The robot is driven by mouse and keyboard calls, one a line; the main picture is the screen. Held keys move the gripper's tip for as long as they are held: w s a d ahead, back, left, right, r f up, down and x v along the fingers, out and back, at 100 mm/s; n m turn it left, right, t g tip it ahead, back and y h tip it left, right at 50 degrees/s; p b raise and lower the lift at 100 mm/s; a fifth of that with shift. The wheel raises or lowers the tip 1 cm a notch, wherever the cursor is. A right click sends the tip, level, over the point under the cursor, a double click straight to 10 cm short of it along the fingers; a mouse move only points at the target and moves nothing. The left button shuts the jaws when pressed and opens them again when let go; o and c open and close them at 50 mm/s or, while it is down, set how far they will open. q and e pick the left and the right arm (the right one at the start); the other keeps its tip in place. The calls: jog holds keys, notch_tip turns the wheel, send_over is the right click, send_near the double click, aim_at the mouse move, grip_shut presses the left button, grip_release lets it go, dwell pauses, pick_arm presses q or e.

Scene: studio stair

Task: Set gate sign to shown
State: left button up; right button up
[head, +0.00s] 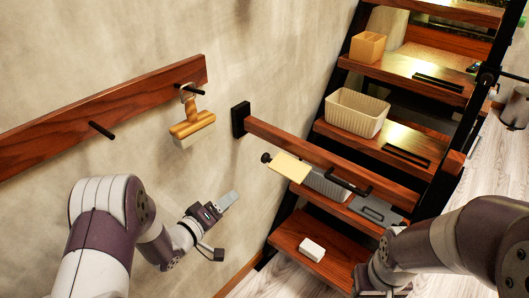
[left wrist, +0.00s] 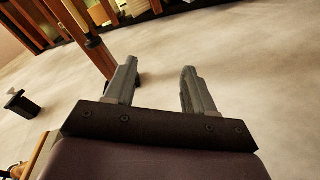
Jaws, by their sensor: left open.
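The gate is a reddish wooden bar (head: 330,157) across the stair, running from a black wall bracket (head: 240,119) to the right-hand stringer. The sign, a plain cream plate (head: 289,167), sits at the bar's near side with a black round knob (head: 265,157) at its left end. No lettering shows on its visible face. My left gripper (head: 229,200) is open and empty, in front of the wall, below and left of the sign and apart from it. Its two fingers (left wrist: 160,85) stand apart in the left wrist view. My right gripper is mostly hidden at the bottom edge.
A wooden wall rail (head: 130,95) carries black pegs; a brush (head: 191,128) hangs from one. The treads hold a cream basket (head: 357,113), a tan box (head: 367,47), a grey basket (head: 325,184) and a white block (head: 312,249). Free space lies between wall and sign.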

aim_at(265, 162)
pick_arm(q)
notch_tip(265, 162, up, 7)
jog(key=d+n+t+h, duration=0.1)
jog(key=d+n+h, duration=0.1)
jog(key=d+h, duration=0.15)
jog(key=shift+t+h, duration=0.3)
jog(key=shift+h, duration=0.05)
jog(key=b+x, duration=0.2)
jog(key=x, duration=0.9)
jog(key=shift+w+a, duration=0.15)
jog(key=shift+w, duration=0.05)
jog(key=shift+c, duration=0.3)
